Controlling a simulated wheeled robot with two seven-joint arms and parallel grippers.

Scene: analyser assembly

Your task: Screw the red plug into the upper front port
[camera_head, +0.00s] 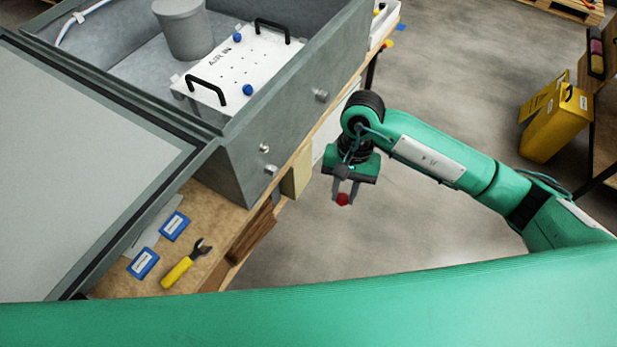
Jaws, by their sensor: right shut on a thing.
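My right gripper (346,194) hangs to the right of the grey analyser housing (235,160), past the bench edge and over the floor. It points down and is shut on the red plug (343,199), which shows between its fingertips. The plug is apart from the housing. On the housing's side wall that faces my right arm are small metallic fittings: an upper one (321,95) further back, and two lower ones (264,148) (271,170) nearer the front corner. I cannot tell which of these is the upper front port. My left gripper is not in view.
A white panel (235,65) with black handles and blue knobs lies in the open housing beside a grey cylinder (183,28).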

